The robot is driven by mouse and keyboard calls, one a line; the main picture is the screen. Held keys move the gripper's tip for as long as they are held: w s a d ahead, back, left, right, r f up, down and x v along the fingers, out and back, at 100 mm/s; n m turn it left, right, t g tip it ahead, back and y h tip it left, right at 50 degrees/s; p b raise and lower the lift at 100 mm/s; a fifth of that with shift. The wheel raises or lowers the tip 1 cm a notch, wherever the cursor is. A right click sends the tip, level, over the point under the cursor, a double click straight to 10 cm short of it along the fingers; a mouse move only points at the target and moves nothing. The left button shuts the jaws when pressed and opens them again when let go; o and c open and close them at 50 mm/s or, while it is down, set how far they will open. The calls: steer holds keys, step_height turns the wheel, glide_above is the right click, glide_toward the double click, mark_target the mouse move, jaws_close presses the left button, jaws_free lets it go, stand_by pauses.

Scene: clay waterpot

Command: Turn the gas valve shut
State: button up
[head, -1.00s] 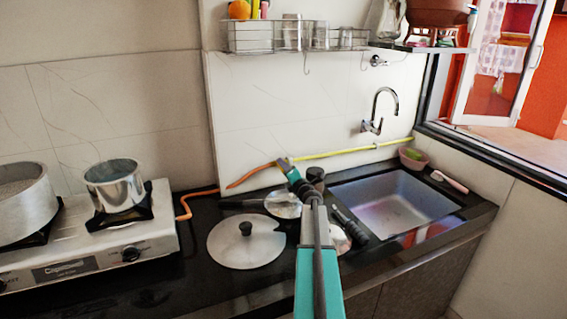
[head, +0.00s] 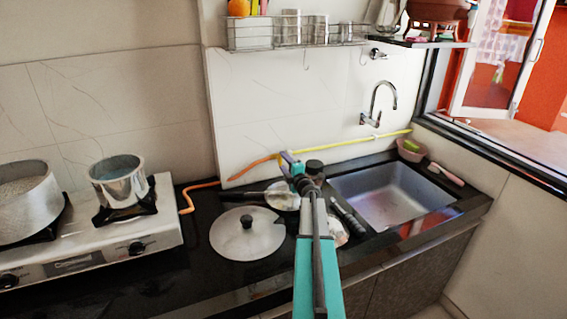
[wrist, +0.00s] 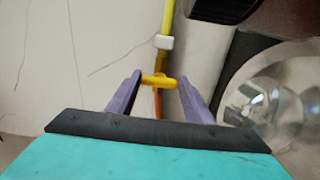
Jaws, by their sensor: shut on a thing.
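The yellow gas pipe (head: 345,145) runs along the back wall to an orange hose (head: 200,185). The yellow valve handle (wrist: 158,80) shows in the wrist view between the purple fingers of my gripper (wrist: 159,86). My gripper is shut on the handle, which lies crosswise to the pipe (wrist: 167,20). A white collar (wrist: 164,43) sits on the pipe just beyond it. In the head view my gripper (head: 285,158) is at the wall where yellow meets orange, and it hides the handle.
A steel lid (head: 246,240) lies on the black counter left of my arm. The sink (head: 390,200) is to the right. A gas stove (head: 110,240) with a steel pot (head: 118,182) stands at the left. A dark-capped container (head: 314,168) stands close beside my gripper.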

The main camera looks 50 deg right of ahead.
steer(key=shift+w+a+r, duration=0.2)
steer(key=o, duration=1.1)
steer(key=shift+c, duration=0.2)
steer(key=shift+s, duration=0.1)
steer(key=shift+d+f, duration=0.1)
steer(key=shift+s, duration=0.15)
steer(key=b+v, duration=0.2)
steer(key=v, duration=1.1)
steer(key=shift+s+b, duration=0.3)
steer(key=shift+b, duration=0.1)
